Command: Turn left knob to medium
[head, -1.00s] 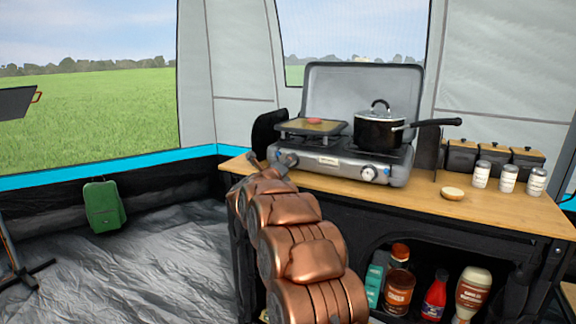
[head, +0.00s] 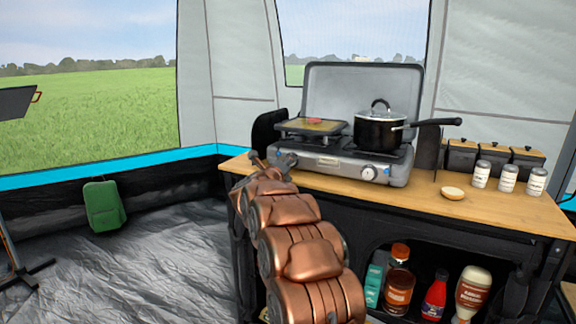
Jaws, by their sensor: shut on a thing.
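A silver camping stove (head: 330,165) with its lid up stands on the wooden table. Its right knob (head: 369,173) shows on the front panel. The left knob is hidden behind my gripper, so its setting cannot be seen. My copper arm reaches up from the bottom of the picture. My gripper (head: 287,160) is at the left end of the stove front, shut at the place of the left knob. A griddle pan (head: 294,127) with a reddish piece of food (head: 315,121) sits on the left burner. A black pot (head: 378,131) with a lid sits on the right burner.
A bread half (head: 452,193), several white shakers (head: 508,178) and dark canisters (head: 495,158) stand at the right. Bottles (head: 435,295) fill the shelf below. A green bag (head: 104,206) is at the left.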

